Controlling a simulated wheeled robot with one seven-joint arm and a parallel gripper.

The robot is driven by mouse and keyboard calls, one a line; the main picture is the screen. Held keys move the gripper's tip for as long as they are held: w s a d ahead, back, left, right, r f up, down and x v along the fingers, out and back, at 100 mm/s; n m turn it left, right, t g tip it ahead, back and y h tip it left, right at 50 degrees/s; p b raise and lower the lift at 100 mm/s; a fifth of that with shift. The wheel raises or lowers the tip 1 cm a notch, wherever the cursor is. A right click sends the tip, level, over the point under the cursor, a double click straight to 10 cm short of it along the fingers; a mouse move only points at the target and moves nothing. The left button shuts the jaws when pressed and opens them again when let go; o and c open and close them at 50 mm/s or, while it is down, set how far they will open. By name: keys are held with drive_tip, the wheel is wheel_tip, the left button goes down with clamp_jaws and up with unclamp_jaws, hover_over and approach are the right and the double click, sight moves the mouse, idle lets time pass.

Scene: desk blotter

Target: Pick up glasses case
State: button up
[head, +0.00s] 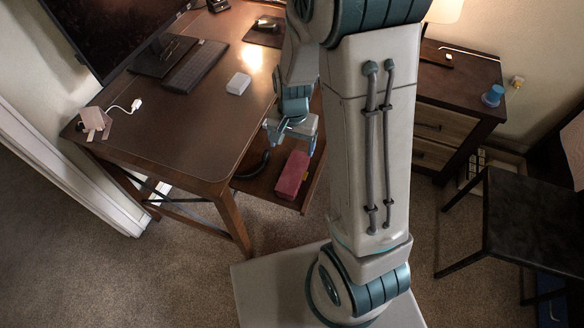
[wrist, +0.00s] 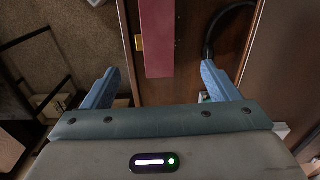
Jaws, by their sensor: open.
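A long dark red case (head: 292,175), which looks like the glasses case, lies on a low pull-out shelf under the desk in the head view. In the wrist view the red case (wrist: 160,38) runs in from the top edge, between the lines of my two fingers, with its far end out of frame. My gripper (head: 290,138) is open above the shelf, at the case's far end in the head view. In the wrist view my gripper (wrist: 159,68) has its blue fingers wide apart with nothing held between them.
The desk (head: 190,120) edge is close to the left of my gripper. A black curved thing (head: 256,166) lies on the shelf left of the case; it also shows in the wrist view (wrist: 213,30). A white box (head: 238,83) and keyboard (head: 196,66) are on the desk.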

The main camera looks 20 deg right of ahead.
sight(292, 174)
drive_tip(key=shift+m, duration=0.3)
wheel_tip(292, 174, down, 16)
drive_tip(key=b, duration=1.1)
drive_tip(key=shift+r, duration=0.15)
drive_tip(key=c, duration=0.8)
